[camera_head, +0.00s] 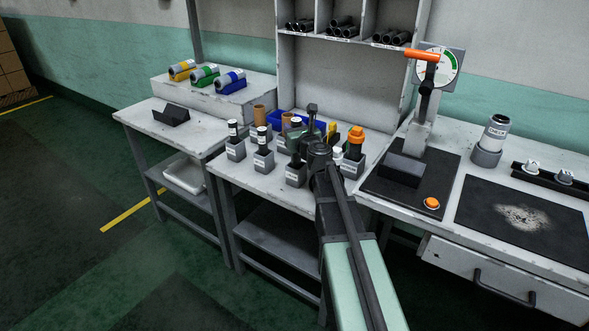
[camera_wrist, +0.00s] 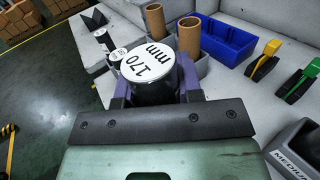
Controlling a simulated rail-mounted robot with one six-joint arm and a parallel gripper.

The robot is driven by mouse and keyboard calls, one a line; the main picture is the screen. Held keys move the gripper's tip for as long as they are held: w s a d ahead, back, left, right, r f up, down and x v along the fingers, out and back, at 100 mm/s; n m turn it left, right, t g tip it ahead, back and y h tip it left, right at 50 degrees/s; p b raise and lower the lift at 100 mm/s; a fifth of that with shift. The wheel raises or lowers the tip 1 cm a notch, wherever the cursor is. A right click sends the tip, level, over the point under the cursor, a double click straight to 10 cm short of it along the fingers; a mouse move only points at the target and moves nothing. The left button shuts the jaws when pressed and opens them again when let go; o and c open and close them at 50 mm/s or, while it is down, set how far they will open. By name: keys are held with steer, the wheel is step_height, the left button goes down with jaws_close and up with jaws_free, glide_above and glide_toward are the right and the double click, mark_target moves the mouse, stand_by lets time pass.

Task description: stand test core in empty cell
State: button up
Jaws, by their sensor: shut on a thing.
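A dark core with a white round lid marked "170 mm" (camera_wrist: 150,62) stands between the fingers of my gripper (camera_wrist: 152,88) in the wrist view. The gripper is shut on it. In the head view my gripper (camera_head: 303,136) is above the middle bench, over the rear of a group of grey labelled cells. A front grey cell (camera_head: 296,176) below the gripper looks empty, though its inside is hard to see. Two cells to the left (camera_head: 236,151) and (camera_head: 263,161) hold dark cores with white lids. The lower end of the held core is hidden.
Brown tubes (camera_wrist: 188,36) and a blue bin (camera_wrist: 226,42) stand behind the held core. An orange-topped item (camera_head: 356,138) stands in a cell right of my arm. A gauge press (camera_head: 425,110) is on the right bench. Yellow and green clips (camera_wrist: 264,60) lie rightward.

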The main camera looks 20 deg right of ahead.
step_height(320, 180, down, 6)
steer(key=b, duration=0.4)
steer(key=o, duration=0.5)
steer(key=shift+f, duration=0.15)
steer(key=o, duration=0.4)
steer(key=s, duration=1.2)
steer(key=shift+a+r, duration=0.2)
steer(key=shift+r, duration=0.05)
